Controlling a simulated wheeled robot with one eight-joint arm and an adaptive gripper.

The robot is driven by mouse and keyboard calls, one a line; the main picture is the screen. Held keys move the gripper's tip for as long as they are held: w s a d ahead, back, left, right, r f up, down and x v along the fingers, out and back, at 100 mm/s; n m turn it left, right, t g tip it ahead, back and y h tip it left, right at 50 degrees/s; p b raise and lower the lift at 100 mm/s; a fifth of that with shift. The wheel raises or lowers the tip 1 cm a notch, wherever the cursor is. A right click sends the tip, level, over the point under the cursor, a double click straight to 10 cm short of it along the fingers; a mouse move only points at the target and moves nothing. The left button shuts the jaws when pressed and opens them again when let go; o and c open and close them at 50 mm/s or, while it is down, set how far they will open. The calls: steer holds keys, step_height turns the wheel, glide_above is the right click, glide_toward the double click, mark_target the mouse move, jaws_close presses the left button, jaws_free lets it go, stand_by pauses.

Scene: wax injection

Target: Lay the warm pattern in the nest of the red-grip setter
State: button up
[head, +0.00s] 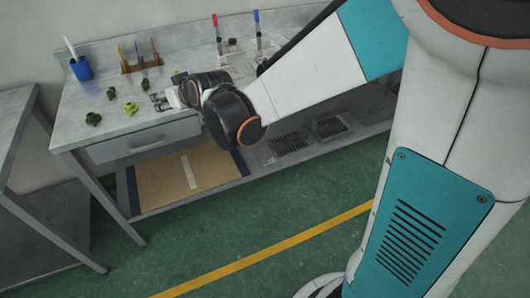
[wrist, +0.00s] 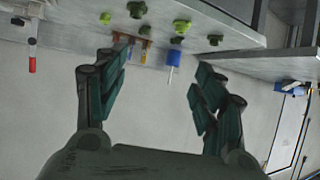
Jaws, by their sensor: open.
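Several small green patterns stand on the bench, some dark green (head: 93,118) and some brighter yellow-green (head: 131,108). They also show along the top of the wrist view, a bright one (wrist: 181,26) and a dark one (wrist: 137,9) among them. Which one is warm I cannot tell. The red-grip setter (head: 216,32) stands at the back of the bench; its red grip shows at the left of the wrist view (wrist: 32,62). Its nest is too small to make out. My gripper (head: 158,101) is open and empty, near the patterns; its spread fingers show in the wrist view (wrist: 160,85).
A blue-grip setter (head: 258,28) stands right of the red one. A blue cup (head: 81,69) and a rack of tools (head: 138,67) stand at the bench's back left. The grey bench (head: 75,130) has a drawer (head: 145,141) below. Another grey table (head: 14,125) is at the left.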

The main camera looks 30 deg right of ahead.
steer(key=s+d+r+g, duration=0.1)
steer(key=s+d, duration=0.2)
steer(key=s, duration=0.4)
steer(key=s+d+r+m+g+h, duration=0.1)
steer(key=s+d, duration=0.3)
steer(key=s, duration=0.3)
steer(key=shift+r+h, duration=0.25)
steer(key=shift+h, duration=0.05)
steer(key=s+d+f+g, duration=0.1)
steer(key=s+d, duration=0.1)
steer(key=s, duration=0.3)
steer(key=s+d+f+m+g+h, duration=0.1)
steer(key=s+d, duration=0.1)
steer(key=s, duration=0.4)
steer(key=s+d+f+m, duration=0.1)
steer(key=s+d, duration=0.1)
steer(key=s, duration=0.3)
steer(key=shift+s+f+g+h, duration=0.15)
steer(key=shift+s+g+h, duration=0.05)
steer(key=shift+g+h, duration=0.2)
steer(key=c, duration=0.3)
steer(key=shift+c, duration=0.2)
